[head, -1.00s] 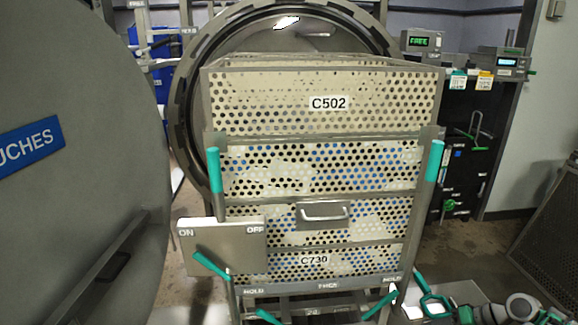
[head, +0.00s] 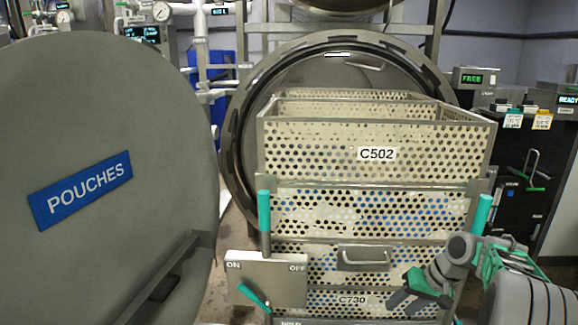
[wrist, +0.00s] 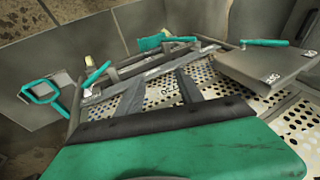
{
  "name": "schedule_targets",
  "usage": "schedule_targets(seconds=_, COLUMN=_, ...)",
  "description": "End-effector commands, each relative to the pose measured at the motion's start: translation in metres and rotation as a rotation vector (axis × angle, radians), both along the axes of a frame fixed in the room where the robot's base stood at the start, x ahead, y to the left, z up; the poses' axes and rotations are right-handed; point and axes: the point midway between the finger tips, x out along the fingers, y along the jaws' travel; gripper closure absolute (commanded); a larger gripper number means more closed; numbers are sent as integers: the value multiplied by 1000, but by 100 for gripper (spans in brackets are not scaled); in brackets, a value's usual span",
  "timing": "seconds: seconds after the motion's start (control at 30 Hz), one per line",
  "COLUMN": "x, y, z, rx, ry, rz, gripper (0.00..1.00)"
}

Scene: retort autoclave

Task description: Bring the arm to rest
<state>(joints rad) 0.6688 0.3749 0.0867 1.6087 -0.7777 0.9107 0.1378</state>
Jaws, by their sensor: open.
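My arm reaches in from the lower right of the head view, bent, with my gripper (head: 408,292) in front of the lower right of the basket stack. The gripper is open and holds nothing. In the wrist view my gripper (wrist: 160,88) shows two dark fingers spread apart, with perforated basket metal beyond them. I cannot tell how far the fingers stand from the baskets.
Perforated baskets marked C502 (head: 320,150) and C730 (head: 318,302) stand stacked before the round autoclave opening (head: 237,150). The open POUCHES door (head: 110,120) fills the left. An ON/OFF box (head: 266,280) and teal handles (head: 264,212) stick out. A dark cabinet (head: 520,170) stands right.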

Motion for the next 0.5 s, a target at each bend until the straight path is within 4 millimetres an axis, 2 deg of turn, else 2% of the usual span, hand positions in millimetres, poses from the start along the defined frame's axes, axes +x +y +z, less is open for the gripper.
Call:
schedule_targets(seconds=0.03, x=-7, y=34, z=38, rx=-40, ry=2, rz=22, gripper=56)
schedule_targets(seconds=0.1, x=-24, y=74, z=66, rx=-97, ry=8, rz=40, gripper=56)
schedule_targets(seconds=0.17, x=-44, y=104, z=87, rx=-145, ry=9, rz=54, gripper=56)
schedule_targets(seconds=0.2, x=-60, y=122, z=99, rx=-178, ry=9, rz=63, gripper=56)
schedule_targets(seconds=0.33, x=-120, y=163, z=125, rx=-275, ry=-4, rz=88, gripper=56)
schedule_targets(seconds=0.4, x=-149, y=174, z=131, rx=-318, ry=-13, rz=97, gripper=56)
schedule_targets(seconds=0.5, x=-178, y=179, z=131, rx=-359, ry=-22, rz=103, gripper=56)
